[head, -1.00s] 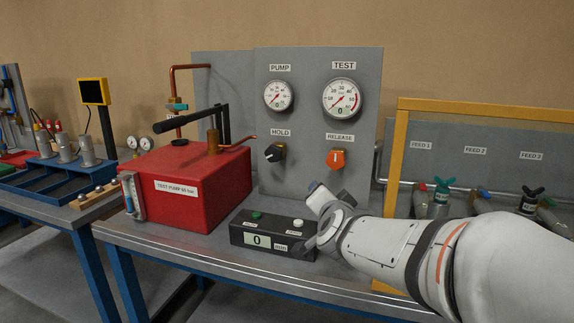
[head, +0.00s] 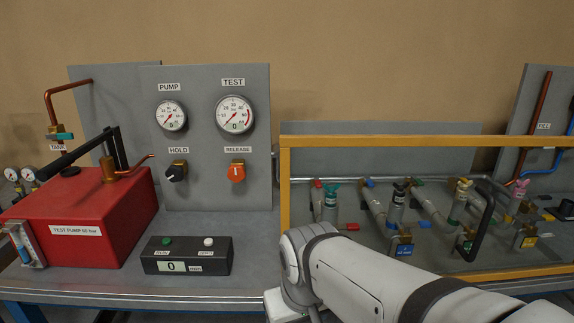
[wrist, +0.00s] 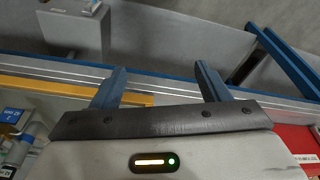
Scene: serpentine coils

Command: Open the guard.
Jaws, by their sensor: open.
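The guard (head: 420,141) is a yellow frame standing at the bench's right part, in front of several valves and pipes. It looks closed. A dark bent bar (head: 489,212) shows inside the frame at right; I cannot tell if it is fixed to the guard. My gripper (wrist: 160,82) is open and empty in the wrist view, its two blue fingers spread over the bench's front edge. In the head view my arm covers the guard's lower left corner, and the fingers are out of sight. A yellow bar, likely the guard (wrist: 62,93), shows left in the wrist view.
A red test pump (head: 95,225) stands at left, with a black counter box (head: 187,256) beside it. A grey panel (head: 205,195) with two gauges and two knobs stands behind. Bare bench top lies between counter and guard.

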